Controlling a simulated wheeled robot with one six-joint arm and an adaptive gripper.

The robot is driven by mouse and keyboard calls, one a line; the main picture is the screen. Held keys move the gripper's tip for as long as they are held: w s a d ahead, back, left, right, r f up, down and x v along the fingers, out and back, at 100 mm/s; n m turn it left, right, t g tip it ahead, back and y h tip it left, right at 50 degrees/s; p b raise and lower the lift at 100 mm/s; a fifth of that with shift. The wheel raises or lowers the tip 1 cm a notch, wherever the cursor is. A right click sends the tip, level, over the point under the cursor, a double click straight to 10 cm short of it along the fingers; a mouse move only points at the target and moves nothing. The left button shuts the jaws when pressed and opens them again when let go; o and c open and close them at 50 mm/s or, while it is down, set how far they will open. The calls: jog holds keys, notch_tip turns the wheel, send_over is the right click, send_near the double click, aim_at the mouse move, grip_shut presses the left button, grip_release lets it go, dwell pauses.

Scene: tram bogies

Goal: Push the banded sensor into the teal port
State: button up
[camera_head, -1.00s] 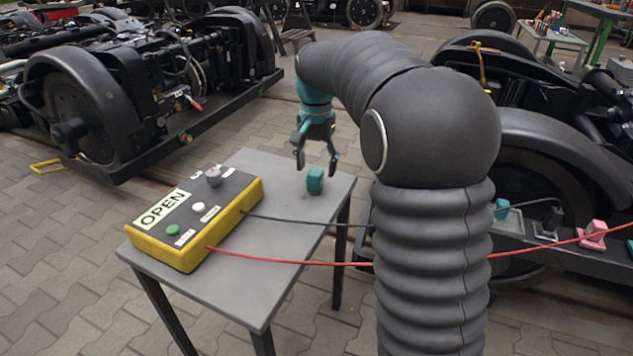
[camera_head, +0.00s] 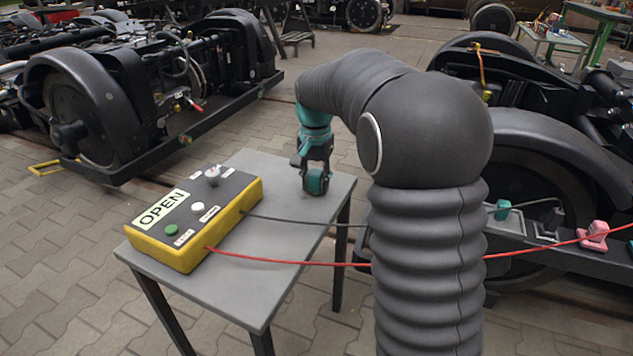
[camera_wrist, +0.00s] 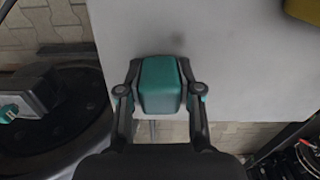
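A teal block (camera_head: 317,182), with no band that I can make out, stands near the far right edge of the grey table (camera_head: 285,240). My gripper (camera_head: 315,178) is down at it, one finger on each side. In the wrist view the fingers of my gripper (camera_wrist: 160,75) meet the sides of the teal block (camera_wrist: 162,85), so it looks gripped, low at the tabletop.
A yellow control box (camera_head: 185,255) marked OPEN, with buttons and a knob, stands left on the table. A red cable (camera_head: 290,263) and a black cable (camera_head: 300,221) run right from it behind my arm. A pink part (camera_head: 593,236) is on the beam. Bogies flank the table.

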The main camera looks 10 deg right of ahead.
aim_at(320, 172)
jog(key=shift+c, duration=0.3)
jog(key=shift+r, duration=0.45)
jog(key=r, duration=0.2)
jog(key=d+r, duration=0.1)
jog(key=r, duration=0.1)
jog(key=shift+s+p, duration=0.1)
jog(key=shift+p, duration=0.25)
jog(key=s+d+r, duration=0.3)
jog(key=d+r, duration=0.3)
jog(key=d, duration=0.4)
jog(key=shift+d+p, duration=0.15)
jog(key=shift+p, duration=0.25)
